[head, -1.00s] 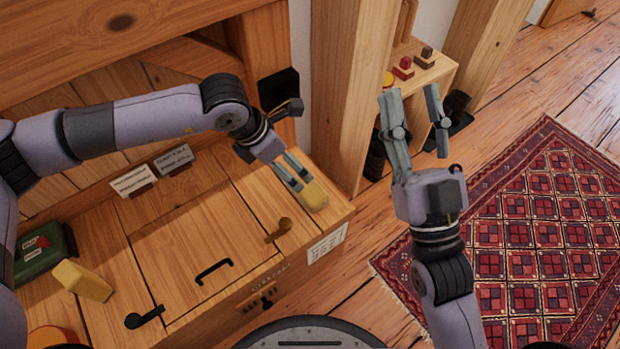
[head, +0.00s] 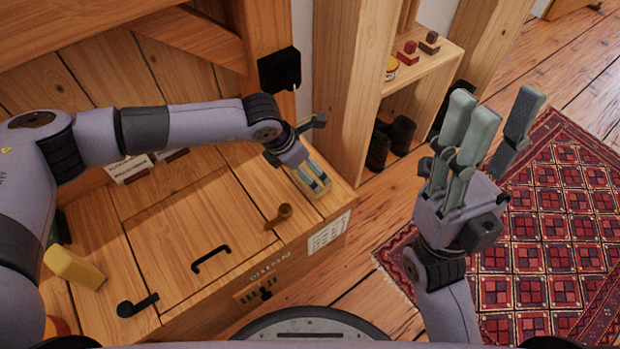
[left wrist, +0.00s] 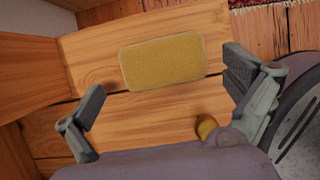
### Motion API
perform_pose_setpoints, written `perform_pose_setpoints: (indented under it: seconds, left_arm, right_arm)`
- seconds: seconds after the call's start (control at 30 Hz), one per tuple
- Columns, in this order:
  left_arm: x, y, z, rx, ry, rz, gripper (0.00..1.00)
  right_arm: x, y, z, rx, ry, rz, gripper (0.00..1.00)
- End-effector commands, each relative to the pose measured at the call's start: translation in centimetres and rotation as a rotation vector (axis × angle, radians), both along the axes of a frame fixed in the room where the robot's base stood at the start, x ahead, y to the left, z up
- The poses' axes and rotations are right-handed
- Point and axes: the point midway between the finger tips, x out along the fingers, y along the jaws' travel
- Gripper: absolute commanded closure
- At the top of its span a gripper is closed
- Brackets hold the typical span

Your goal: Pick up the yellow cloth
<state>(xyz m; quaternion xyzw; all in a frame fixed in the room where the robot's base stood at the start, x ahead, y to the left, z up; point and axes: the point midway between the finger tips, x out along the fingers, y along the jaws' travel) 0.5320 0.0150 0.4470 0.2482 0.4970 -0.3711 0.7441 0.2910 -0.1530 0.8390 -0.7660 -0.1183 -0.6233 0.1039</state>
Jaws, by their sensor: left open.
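The yellow cloth (left wrist: 163,61), a flat rounded rectangle, lies on the wooden chest top near its right end. In the head view the yellow cloth (head: 303,187) is partly hidden behind my left gripper's fingers. My left gripper (head: 316,187) is open just above it. In the left wrist view the cloth lies beyond and between the spread fingers of my left gripper (left wrist: 165,88), with no contact visible. My right gripper (head: 492,112) is open and empty, raised over the floor and rug on the right.
A pale yellow block (head: 75,268) stands at the chest's left. A dark handle (head: 210,259) and a brown knob-like hook (head: 279,215) rise from the chest top. A wooden post (head: 345,90) stands close behind my left gripper. A small shelf (head: 425,75) holds little items.

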Motion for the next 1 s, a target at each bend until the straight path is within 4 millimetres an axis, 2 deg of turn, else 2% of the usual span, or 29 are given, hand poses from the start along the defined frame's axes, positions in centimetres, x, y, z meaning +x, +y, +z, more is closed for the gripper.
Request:
perform_pose_setpoints:
  seconds: [0.27, 0.33, 0.6, 1.0]
  left_arm:
    - [0.4, -0.9, -3.6, 0.001, 0.0, -0.001, 0.0]
    - [0.7, -1.3, -4.5, 0.0, 0.001, -0.001, 0.0]
    - [0.9, -1.4, -4.8, 0.0, 0.0, -0.001, 0.0]
    - [0.8, -1.4, -4.7, -0.001, 0.001, 0.0, 0.26]
  right_arm:
    - [0.0, 0.0, -2.3, -0.001, 0.004, 0.0, 0.61]
    - [0.2, 0.0, -1.8, -0.002, -0.018, -0.002, 0.61]
    - [0.3, 0.1, -1.4, -0.004, -0.024, -0.002, 0.61]
    - [0.3, 0.1, -1.4, -0.004, -0.024, -0.001, 0.61]
